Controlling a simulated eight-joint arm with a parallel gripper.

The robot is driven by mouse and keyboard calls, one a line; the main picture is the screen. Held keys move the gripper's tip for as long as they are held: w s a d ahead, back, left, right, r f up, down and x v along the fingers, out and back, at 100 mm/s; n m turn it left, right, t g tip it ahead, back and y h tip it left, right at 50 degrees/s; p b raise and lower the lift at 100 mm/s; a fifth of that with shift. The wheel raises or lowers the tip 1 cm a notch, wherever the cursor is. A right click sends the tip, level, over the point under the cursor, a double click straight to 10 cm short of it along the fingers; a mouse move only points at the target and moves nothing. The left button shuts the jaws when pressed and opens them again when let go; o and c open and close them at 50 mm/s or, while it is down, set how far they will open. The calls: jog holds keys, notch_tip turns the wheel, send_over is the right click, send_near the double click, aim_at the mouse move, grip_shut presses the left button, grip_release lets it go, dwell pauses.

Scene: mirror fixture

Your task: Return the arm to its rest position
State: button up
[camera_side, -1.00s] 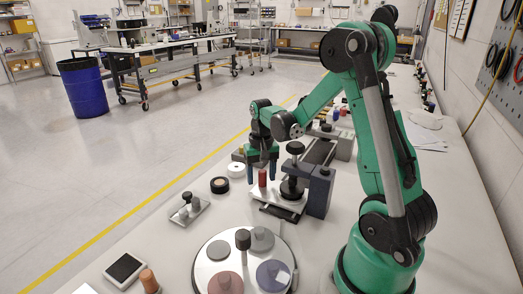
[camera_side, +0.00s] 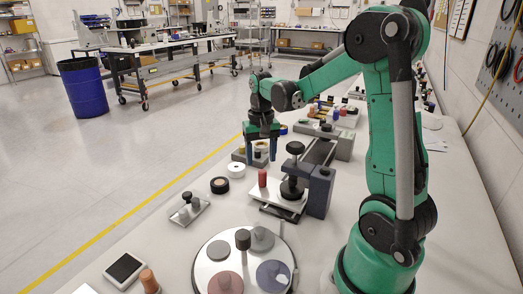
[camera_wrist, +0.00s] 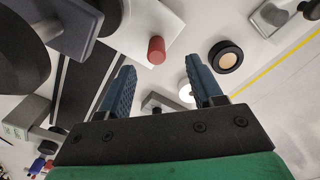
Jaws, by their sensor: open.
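My gripper (camera_side: 261,150) hangs from my green arm above the white bench, with its blue fingers pointing down. The fingers are apart and nothing is between them. In the wrist view my gripper (camera_wrist: 163,92) also shows two separate blue fingers. A red cylinder (camera_side: 262,178) stands on the white plate of the fixture (camera_side: 270,198), nearer the side camera than the fingers. It also shows in the wrist view (camera_wrist: 156,50), apart from the fingers.
A dark clamp block (camera_side: 319,192) stands beside the plate. A round tray (camera_side: 215,248) with coloured discs lies in front. A black ring (camera_side: 220,185), a white roll (camera_side: 236,170) and a small plate with a knob (camera_side: 190,210) are to the left.

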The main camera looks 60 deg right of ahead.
jog(key=s+a+r+n+t, duration=0.1)
jog(key=a+r+n+t, duration=0.1)
jog(key=a, duration=0.7)
jog(key=s+a+r+n+t, duration=0.1)
jog(key=a+r+n+t, duration=0.1)
jog(key=a+n+t, duration=0.3)
jog(key=a+n, duration=0.2)
jog(key=a, duration=0.2)
jog(key=shift+s+r, duration=0.15)
jog(key=shift+r, duration=0.1)
